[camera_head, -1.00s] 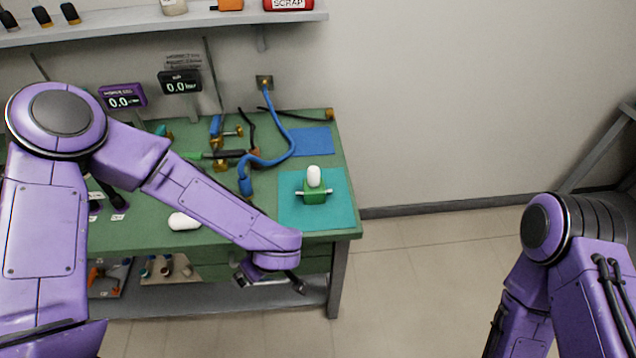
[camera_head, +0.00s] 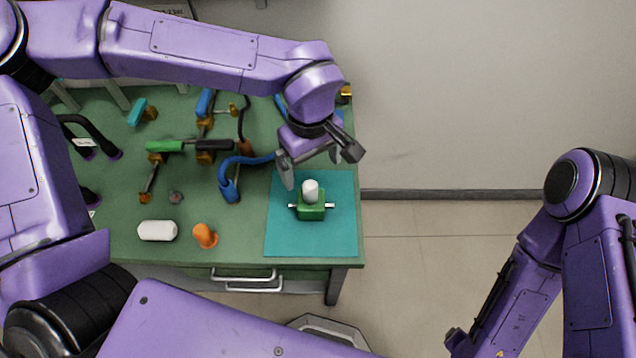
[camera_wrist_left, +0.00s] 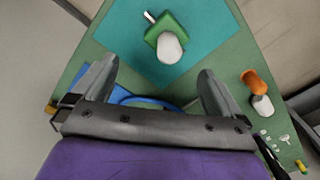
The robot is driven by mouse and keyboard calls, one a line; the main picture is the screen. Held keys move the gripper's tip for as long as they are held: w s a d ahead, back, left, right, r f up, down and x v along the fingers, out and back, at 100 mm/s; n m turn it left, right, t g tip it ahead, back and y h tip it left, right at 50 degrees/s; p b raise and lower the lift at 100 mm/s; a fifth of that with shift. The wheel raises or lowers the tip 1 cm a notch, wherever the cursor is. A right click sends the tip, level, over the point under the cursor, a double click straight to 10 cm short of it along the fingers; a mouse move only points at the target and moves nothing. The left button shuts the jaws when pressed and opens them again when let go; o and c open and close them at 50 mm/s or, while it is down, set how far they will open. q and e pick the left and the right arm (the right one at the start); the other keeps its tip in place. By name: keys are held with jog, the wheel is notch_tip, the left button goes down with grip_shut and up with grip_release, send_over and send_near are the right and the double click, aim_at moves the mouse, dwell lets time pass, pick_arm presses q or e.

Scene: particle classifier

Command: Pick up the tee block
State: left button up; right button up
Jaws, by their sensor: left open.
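The tee block (camera_head: 312,208) is a green block with a white rounded top and metal stubs out of its sides. It sits upright on the teal mat (camera_head: 338,238) at the right end of the bench. My left gripper (camera_head: 320,168) is open and empty, above and just behind the block in the head view. In the left wrist view the tee block (camera_wrist_left: 163,28) lies ahead of the spread fingers (camera_wrist_left: 157,74), apart from them. My right arm shows at the right, but its gripper is out of view.
A white capsule-shaped piece (camera_head: 157,231) and an orange knob (camera_head: 205,236) lie left of the mat. A blue hose (camera_head: 228,180) and several valve fittings (camera_head: 205,150) stand on the bench (camera_head: 120,190) further left. The mat around the block is clear.

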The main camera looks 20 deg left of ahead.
aim_at(311, 197)
pick_arm(q)
jog(key=f, duration=0.3)
jog(key=s+f, duration=0.1)
jog(key=f, duration=0.6)
jog(key=shift+s, duration=0.25)
jog(key=c, duration=1.1)
jog(key=shift+r, duration=0.1)
